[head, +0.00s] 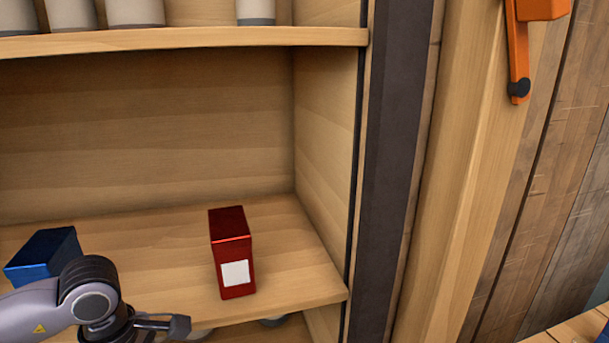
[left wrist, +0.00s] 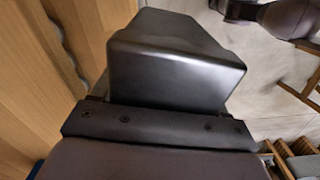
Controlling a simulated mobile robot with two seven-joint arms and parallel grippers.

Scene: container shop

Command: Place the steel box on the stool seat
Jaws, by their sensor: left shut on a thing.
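The steel box (left wrist: 172,62) is a dark grey metal box that fills the upper middle of the left wrist view. My left gripper (head: 165,326) shows at the lower left of the head view, in front of the shelf. It is shut on the steel box, whose near side meets the gripper in the left wrist view. The steel box does not show in the head view. I cannot pick out the stool seat for sure in either view.
A red box with a white label (head: 233,255) and a blue box (head: 42,258) stand on the shelf board (head: 300,285). Pale containers (head: 135,12) stand on the upper shelf. An orange fixture (head: 520,50) hangs at upper right. Wooden pieces (left wrist: 303,98) show at the wrist view's right.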

